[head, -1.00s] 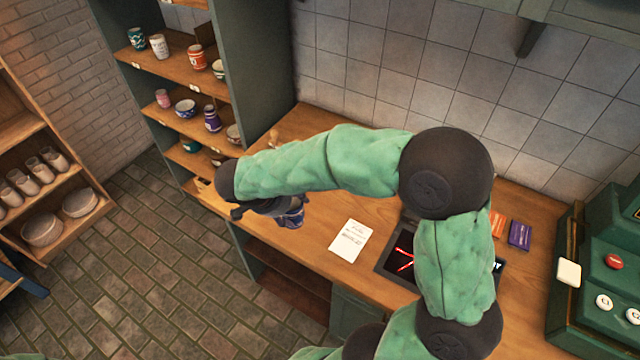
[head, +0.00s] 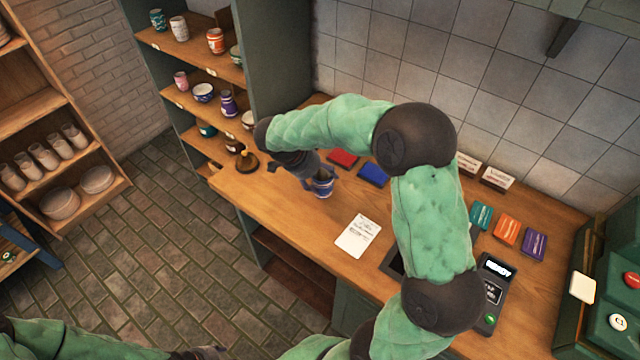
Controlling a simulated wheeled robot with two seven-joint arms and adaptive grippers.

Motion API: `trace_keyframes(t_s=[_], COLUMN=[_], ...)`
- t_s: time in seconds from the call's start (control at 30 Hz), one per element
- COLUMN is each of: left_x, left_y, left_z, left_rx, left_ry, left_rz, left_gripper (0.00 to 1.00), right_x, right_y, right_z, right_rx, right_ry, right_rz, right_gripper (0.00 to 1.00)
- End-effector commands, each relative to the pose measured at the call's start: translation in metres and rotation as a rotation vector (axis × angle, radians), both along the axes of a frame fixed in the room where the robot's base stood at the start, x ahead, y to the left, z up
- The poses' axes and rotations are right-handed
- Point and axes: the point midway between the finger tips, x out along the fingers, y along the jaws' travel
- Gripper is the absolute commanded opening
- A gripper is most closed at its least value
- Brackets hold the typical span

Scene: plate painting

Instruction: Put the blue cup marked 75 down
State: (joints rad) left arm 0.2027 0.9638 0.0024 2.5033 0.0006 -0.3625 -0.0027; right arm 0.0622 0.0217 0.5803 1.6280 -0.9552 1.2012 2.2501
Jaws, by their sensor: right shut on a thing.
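The blue cup (head: 323,185) with white markings is at the end of my right arm, over the left part of the wooden counter (head: 290,215). My right gripper (head: 312,178) is shut on it, and the arm and gripper hide part of the cup. The cup looks roughly upright; I cannot tell whether its base touches the wood. The number 75 cannot be read. My left arm shows at the bottom left, and its dark end (head: 205,353) is cut by the frame edge, so its fingers are not clear.
A red pad (head: 343,158) and a blue pad (head: 372,174) lie behind and right of the cup. A white note (head: 358,236) lies in front right. A dark stamp-like object (head: 246,161) stands at the counter's left end. Shelves with cups (head: 228,104) rise behind left.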

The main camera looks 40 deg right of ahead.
Motion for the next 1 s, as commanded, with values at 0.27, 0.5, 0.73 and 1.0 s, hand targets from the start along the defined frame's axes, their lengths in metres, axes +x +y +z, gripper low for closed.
trace_keyframes(t_s=[0.27, 0.5, 0.73, 1.0], left_x=[0.000, 0.000, 0.000, 0.000], left_y=[0.000, 0.000, 0.000, 0.000], left_z=[-0.002, -0.007, -0.008, -0.010], left_rx=[0.000, 0.000, 0.000, 0.000], left_ry=[0.000, 0.000, 0.000, 0.000], left_rz=[0.000, 0.000, 0.000, 0.000], left_gripper=[0.40, 0.40, 0.40, 0.40], right_x=[0.011, 0.015, 0.016, 0.016], right_y=[-0.009, -0.012, -0.012, -0.012], right_z=[-0.016, -0.046, -0.054, -0.055], right_rx=[-0.001, 0.000, 0.000, 0.000], right_ry=[-0.001, 0.001, -0.002, -0.001], right_rz=[0.000, 0.000, 0.000, 0.000], right_gripper=[0.24, 0.24, 0.24, 0.84])
